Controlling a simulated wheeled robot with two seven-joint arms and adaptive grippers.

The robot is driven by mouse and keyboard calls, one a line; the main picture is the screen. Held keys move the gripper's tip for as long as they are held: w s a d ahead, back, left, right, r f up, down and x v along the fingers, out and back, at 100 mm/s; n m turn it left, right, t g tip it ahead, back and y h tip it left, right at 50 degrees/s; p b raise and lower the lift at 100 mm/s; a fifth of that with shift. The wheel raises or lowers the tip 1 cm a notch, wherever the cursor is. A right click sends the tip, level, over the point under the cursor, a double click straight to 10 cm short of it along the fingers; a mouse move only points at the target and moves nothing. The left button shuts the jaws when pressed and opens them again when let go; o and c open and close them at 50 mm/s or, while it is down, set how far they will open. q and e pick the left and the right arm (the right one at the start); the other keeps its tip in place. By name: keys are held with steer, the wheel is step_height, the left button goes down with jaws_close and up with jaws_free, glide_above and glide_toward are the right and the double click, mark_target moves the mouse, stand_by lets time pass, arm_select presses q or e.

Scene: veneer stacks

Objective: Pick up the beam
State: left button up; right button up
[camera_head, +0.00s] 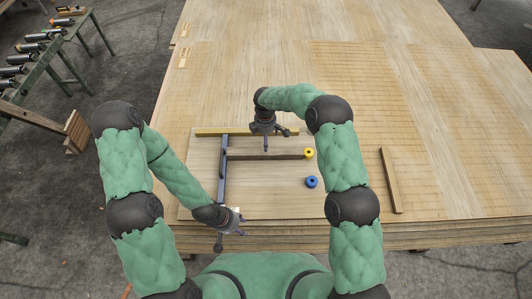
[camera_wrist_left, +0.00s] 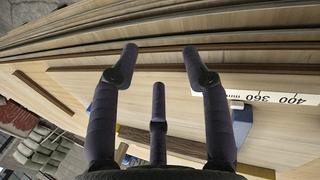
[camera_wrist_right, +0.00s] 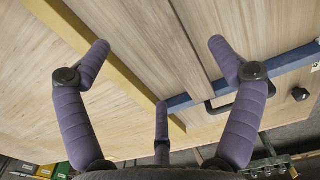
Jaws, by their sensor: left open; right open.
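A dark brown beam (camera_head: 275,155) lies flat on the light board on the veneer stack. Its left end is by the blue bar (camera_head: 223,175). My right gripper (camera_head: 266,137) is open, with its fingers pointing down just behind the beam and apart from it. In the right wrist view, the beam (camera_wrist_right: 197,50) runs between the spread fingers. My left gripper (camera_head: 236,230) is open and empty at the board's front edge. In the left wrist view, its spread fingers (camera_wrist_left: 160,65) point toward the stack's layered edge. Another brown beam (camera_head: 390,180) lies apart at the right.
A yellow strip (camera_head: 215,132) lies along the board's back edge. A white ruler (camera_wrist_left: 270,97) shows in the left wrist view.

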step_height(320, 180, down, 5)
steer(key=shift+r+b, duration=0.15)
steer(key=shift+b, duration=0.2)
steer(key=shift+w+a+f+b, duration=0.1)
steer(key=shift+f+b, duration=0.25)
steer(key=shift+f, duration=0.9)
steer(key=shift+w+f+b, duration=0.1)
steer(key=shift+f+b, duration=0.2)
steer(key=shift+f, duration=0.95)
steer(key=c, duration=1.7)
step_height(320, 180, up, 10)
steer(key=shift+f+p, duration=0.2)
steer(key=shift+p, duration=0.75)
steer(key=shift+r, duration=0.25)
